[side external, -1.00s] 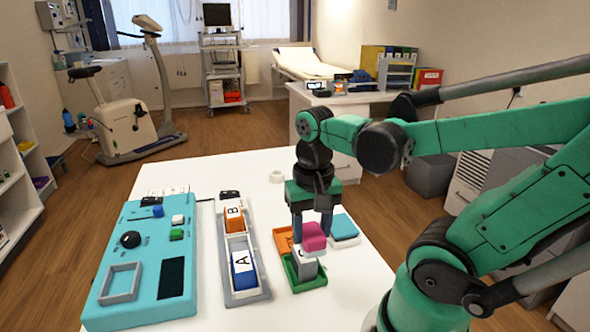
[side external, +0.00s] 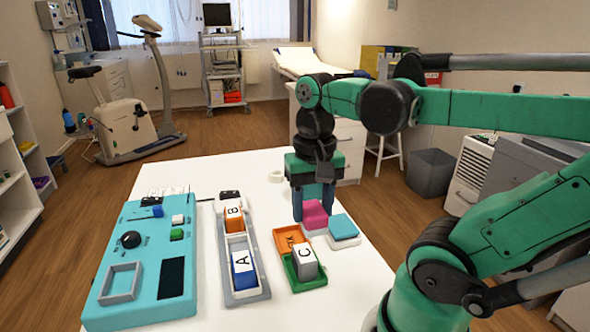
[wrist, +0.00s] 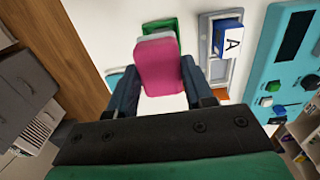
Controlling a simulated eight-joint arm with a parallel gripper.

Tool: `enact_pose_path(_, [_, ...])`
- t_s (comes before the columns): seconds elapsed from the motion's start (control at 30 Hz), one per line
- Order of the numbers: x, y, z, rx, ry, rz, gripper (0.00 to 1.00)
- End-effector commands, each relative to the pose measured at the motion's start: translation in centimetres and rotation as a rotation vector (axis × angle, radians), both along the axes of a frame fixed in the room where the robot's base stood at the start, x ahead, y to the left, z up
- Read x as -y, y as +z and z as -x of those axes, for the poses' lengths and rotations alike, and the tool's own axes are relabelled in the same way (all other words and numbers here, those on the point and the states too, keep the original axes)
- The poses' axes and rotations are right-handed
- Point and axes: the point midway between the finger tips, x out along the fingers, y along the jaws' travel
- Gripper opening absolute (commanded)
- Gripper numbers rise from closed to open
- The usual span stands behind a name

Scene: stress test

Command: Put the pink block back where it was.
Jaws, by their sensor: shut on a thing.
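The pink block (side external: 315,214) is held between the two dark fingers of my gripper (side external: 313,205). In the wrist view, the pink block (wrist: 157,66) fills the gap between the fingers (wrist: 158,88). In the side view it is behind the orange tray (side external: 287,238) and left of the teal block (side external: 343,227), which sits on a pale base. I cannot tell whether its underside touches anything. The grey C block (side external: 305,262) sits in the green tray (side external: 293,276), nearer the camera.
A grey rack (side external: 246,292) holds the blue A block (side external: 243,270) and the orange B block (side external: 234,222). A turquoise control panel (side external: 140,262) lies at left. The white table (side external: 345,290) is bare at the front right.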

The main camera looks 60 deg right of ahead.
Motion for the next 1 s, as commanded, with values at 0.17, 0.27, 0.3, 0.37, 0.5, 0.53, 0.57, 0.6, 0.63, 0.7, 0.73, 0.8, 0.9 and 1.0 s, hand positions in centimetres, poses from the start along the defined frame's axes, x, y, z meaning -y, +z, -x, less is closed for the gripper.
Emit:
enact_pose_path(0.17, [0.8,0.5,0.2,-0.001,-0.006,-0.001,0.0])
enact_pose_path(0.27, [2.6,1.5,0.8,-0.002,-0.013,-0.001,0.0])
enact_pose_path(0.3, [3.4,2.0,1.1,-0.003,-0.014,-0.001,0.0])
enact_pose_path(0.37, [4.8,2.9,1.8,-0.005,-0.016,-0.002,0.0])
enact_pose_path(0.5, [7.3,4.8,3.8,-0.007,-0.014,-0.006,0.0])
enact_pose_path(0.53, [7.8,5.1,4.2,-0.007,-0.013,-0.006,0.0])
enact_pose_path(0.57, [8.1,5.4,4.6,-0.008,-0.013,-0.006,0.0])
enact_pose_path(0.6, [8.5,5.7,5.0,-0.007,-0.011,-0.007,0.0])
enact_pose_path(0.63, [8.8,6.0,5.3,-0.008,-0.01,-0.008,0.0])
enact_pose_path(0.7, [9.2,6.3,5.8,-0.008,-0.006,-0.008,0.0])
enact_pose_path(0.73, [9.3,6.2,6.0,-0.008,-0.005,-0.008,0.0])
enact_pose_path(0.8, [9.4,5.6,6.2,-0.008,-0.002,-0.009,0.0])
enact_pose_path(0.9, [9.4,3.6,6.2,-0.008,0.0,-0.008,0.0])
enact_pose_path(1.0, [9.4,1.2,6.2,-0.008,0.0,-0.008,0.0])
